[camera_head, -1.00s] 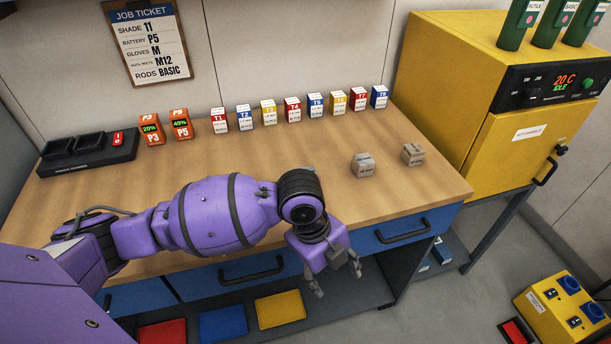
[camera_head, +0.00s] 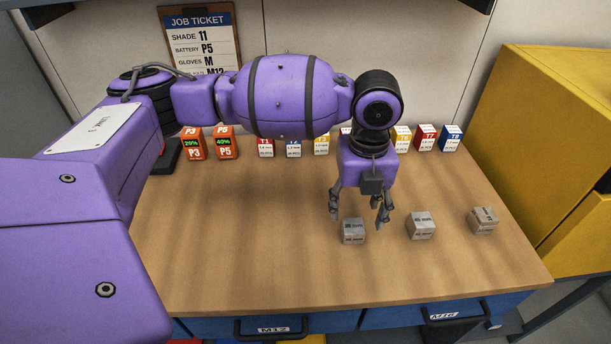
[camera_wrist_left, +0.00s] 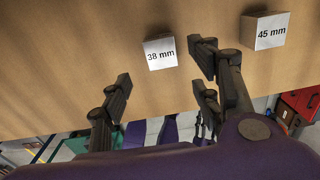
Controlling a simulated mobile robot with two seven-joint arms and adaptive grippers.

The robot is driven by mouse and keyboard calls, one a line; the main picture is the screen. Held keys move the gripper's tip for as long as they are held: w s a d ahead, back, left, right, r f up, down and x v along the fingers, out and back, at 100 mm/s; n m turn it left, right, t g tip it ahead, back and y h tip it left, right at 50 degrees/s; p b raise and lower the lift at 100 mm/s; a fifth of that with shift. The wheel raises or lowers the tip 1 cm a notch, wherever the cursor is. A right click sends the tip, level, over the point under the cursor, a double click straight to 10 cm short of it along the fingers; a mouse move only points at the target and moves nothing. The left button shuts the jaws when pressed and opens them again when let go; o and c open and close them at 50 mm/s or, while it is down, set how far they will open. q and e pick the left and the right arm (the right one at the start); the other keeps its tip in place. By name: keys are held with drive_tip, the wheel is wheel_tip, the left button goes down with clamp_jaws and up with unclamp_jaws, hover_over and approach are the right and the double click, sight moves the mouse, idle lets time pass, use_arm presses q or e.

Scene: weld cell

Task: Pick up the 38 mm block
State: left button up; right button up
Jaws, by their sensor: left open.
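The 38 mm block (camera_head: 353,232) is a small grey cube on the wooden bench, leftmost of three similar blocks in the head view. Its label reads 38 mm in the left wrist view (camera_wrist_left: 160,52). My left gripper (camera_head: 359,214) is open and empty, fingers pointing down, close to that block. In the left wrist view the block lies beyond the two spread fingers (camera_wrist_left: 165,92), not between them. I cannot tell its exact height above the bench.
A grey block (camera_head: 421,226), labelled 45 mm in the wrist view (camera_wrist_left: 268,31), sits right of the 38 mm block. A third block (camera_head: 483,220) is farther right. Small labelled boxes (camera_head: 424,138) line the back. A yellow cabinet (camera_head: 560,140) stands right. The bench left of the blocks is clear.

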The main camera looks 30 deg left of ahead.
sight(354, 225)
use_arm(q)
drive_tip(key=shift+w+a+f, duration=0.1)
drive_tip(key=shift+w+a, duration=0.05)
drive_tip(key=shift+w, duration=0.35)
drive_tip(key=shift+w+f, duration=0.1)
drive_tip(key=shift+f, duration=0.25)
drive_tip(key=shift+s+f, duration=0.3)
drive_tip(key=shift+f, duration=0.2)
drive_tip(key=shift+s+f, duration=0.25)
drive_tip(key=shift+f, duration=0.25)
drive_tip(key=f, duration=0.4)
drive_tip(key=shift+w, duration=0.35)
drive_tip(key=shift+f, duration=0.3)
drive_tip(key=c, duration=1)
drive_tip(key=shift+r, duration=0.1)
drive_tip(key=c, duration=0.4)
use_arm(e)
drive_tip(key=shift+s+d+f, duration=0.3)
drive_tip(key=shift+s+d, duration=0.05)
drive_tip(key=shift+d, duration=0.05)
use_arm(q)
drive_tip(key=shift+w+r, duration=0.1)
use_arm(e)
drive_tip(key=shift+d, duration=0.1)
